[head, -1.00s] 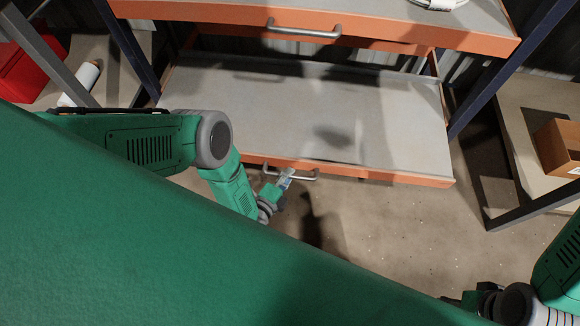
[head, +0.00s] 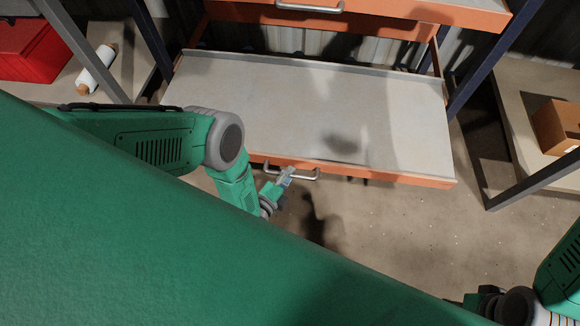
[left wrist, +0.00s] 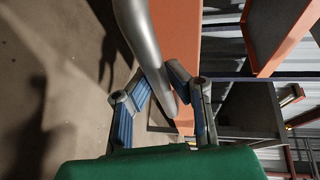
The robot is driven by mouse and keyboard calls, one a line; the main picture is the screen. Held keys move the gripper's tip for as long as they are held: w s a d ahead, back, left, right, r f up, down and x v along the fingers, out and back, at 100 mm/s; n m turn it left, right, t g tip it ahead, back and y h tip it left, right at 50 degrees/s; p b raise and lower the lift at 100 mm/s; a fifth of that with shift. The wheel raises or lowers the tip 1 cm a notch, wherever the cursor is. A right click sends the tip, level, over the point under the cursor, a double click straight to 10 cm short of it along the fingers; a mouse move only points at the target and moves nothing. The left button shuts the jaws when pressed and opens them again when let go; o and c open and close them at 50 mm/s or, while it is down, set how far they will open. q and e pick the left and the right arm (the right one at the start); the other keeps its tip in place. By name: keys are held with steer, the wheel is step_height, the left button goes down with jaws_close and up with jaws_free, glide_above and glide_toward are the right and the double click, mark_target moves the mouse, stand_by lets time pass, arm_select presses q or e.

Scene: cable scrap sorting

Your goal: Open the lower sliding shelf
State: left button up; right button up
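The lower sliding shelf (head: 300,110) has a grey top and an orange front, and stands pulled out from the rack below the upper shelf. A curved metal handle (head: 305,176) is on its front, and it also shows as a thick grey bar in the left wrist view (left wrist: 140,38). My left gripper (head: 287,176) is at this handle. In the left wrist view, its blue-padded fingers (left wrist: 163,80) lie on either side of the bar and appear closed on it. Of my right arm only part shows at the lower right; I see no right fingers.
The upper shelf (head: 420,12), with its own handle (head: 310,7), is above. Dark rack posts (head: 490,65) flank the shelves. A cardboard box (head: 556,128) stands at right, a red box (head: 30,52) and white roll (head: 97,68) at left. The floor in front is clear.

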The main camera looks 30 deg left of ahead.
arm_select(q)
steer(key=shift+o, duration=1.2)
steer(key=shift+a+r, duration=0.1)
steer(key=o, duration=1)
step_height(320, 180, up, 7)
steer(key=shift+w, duration=0.25)
step_height(320, 180, up, 2)
steer(key=shift+r, duration=0.15)
steer(key=c, duration=0.9)
steer(key=shift+s+r, duration=0.2)
steer(key=shift+r, duration=0.1)
steer(key=shift+c, duration=0.5)
steer(key=shift+f, duration=0.15)
